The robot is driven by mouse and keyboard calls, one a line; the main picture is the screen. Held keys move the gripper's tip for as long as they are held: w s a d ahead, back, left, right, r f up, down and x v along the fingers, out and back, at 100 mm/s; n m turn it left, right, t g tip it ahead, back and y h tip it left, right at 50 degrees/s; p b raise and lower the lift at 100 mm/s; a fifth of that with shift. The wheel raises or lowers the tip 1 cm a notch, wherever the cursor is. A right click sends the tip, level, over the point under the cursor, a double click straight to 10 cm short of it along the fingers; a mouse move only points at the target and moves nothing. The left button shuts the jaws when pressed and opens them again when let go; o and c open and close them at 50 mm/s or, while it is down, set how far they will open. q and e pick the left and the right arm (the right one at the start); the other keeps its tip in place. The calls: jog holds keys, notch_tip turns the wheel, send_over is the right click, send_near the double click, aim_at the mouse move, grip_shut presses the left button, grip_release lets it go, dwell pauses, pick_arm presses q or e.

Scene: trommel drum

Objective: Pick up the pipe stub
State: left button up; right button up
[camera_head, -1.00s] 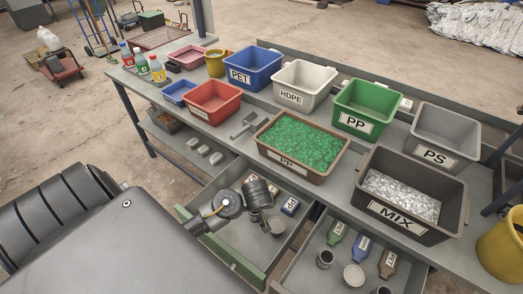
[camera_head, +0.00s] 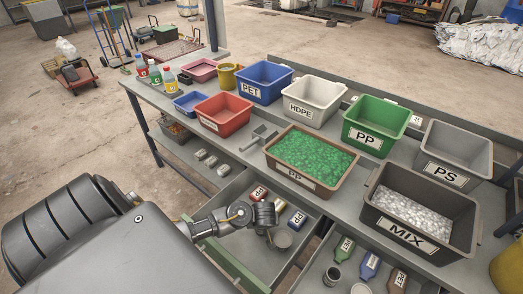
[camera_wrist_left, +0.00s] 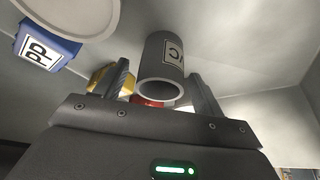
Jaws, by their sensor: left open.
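The pipe stub (camera_wrist_left: 160,68) is a dark grey hollow tube with a light rim and a white label, in the left wrist view. It stands out between the two fingers of my open left gripper (camera_wrist_left: 159,76), with its open end towards the camera. I cannot tell whether the fingers touch it. In the head view my left gripper (camera_head: 264,214) is over the left open drawer (camera_head: 222,239); I cannot make out the stub there, and it is probably hidden by the gripper. My right gripper is not in view.
The drawer also holds a blue PP block (camera_head: 297,219), a red block (camera_head: 258,193), a yellow piece (camera_head: 280,206) and a pale round lid (camera_head: 280,239). The drawer walls stand close around. Labelled bins, such as MIX (camera_head: 425,215), fill the bench above.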

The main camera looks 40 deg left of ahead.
pick_arm(q)
jog(key=shift+x, duration=0.8)
jog(key=shift+c, duration=0.2)
jog(key=c, duration=1)
